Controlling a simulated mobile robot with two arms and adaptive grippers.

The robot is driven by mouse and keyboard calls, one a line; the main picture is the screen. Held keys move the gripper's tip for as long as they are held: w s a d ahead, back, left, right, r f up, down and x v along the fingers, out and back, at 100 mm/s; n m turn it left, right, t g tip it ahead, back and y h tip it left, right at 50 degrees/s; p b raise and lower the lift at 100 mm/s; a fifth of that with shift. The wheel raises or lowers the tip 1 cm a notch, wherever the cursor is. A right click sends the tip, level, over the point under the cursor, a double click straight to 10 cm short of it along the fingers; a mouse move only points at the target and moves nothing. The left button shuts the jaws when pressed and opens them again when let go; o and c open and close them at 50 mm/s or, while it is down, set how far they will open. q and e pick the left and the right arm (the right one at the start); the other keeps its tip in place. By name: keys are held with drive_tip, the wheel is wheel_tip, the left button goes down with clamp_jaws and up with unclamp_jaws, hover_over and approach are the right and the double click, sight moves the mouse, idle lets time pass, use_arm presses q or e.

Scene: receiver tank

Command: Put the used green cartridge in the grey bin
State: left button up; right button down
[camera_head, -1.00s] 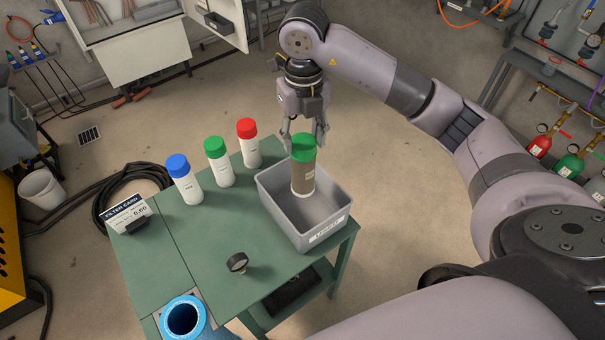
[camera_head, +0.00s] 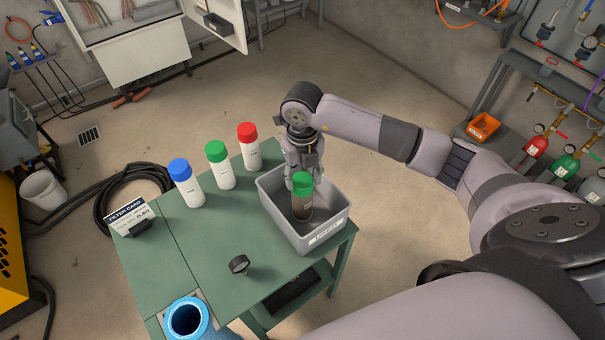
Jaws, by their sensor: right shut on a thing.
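The used green cartridge (camera_head: 302,203) has a green cap and a dirty brown body. It stands roughly upright inside the grey bin (camera_head: 322,238), low between its walls; I cannot tell whether its base touches the bin floor. My right gripper (camera_head: 302,179) comes down from above and behind, shut on the cartridge near its green cap. The bin sits at the right end of the green table (camera_head: 205,250). My left gripper is not in view.
Clean white cartridges with blue (camera_head: 186,183), green (camera_head: 219,166) and red (camera_head: 249,147) caps stand left of the bin. A filter card (camera_head: 131,219), a small dark gauge (camera_head: 238,264) and a blue open-topped housing (camera_head: 187,318) are also on the table. The table's middle is clear.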

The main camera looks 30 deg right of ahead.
drive_tip(key=c, duration=1.3)
unclamp_jaws()
drive_tip(key=shift+f, duration=0.2)
drive_tip(key=o, duration=0.5)
drive_tip(key=shift+r, duration=0.1)
drive_tip(key=shift+c, duration=0.2)
drive_tip(key=shift+r, duration=0.25)
drive_tip(key=shift+w+r, duration=0.1)
drive_tip(key=shift+r, duration=0.2)
wheel_tip(320, 180, up, 11)
drive_tip(key=b, duration=0.3)
drive_tip(key=shift+r, duration=0.1)
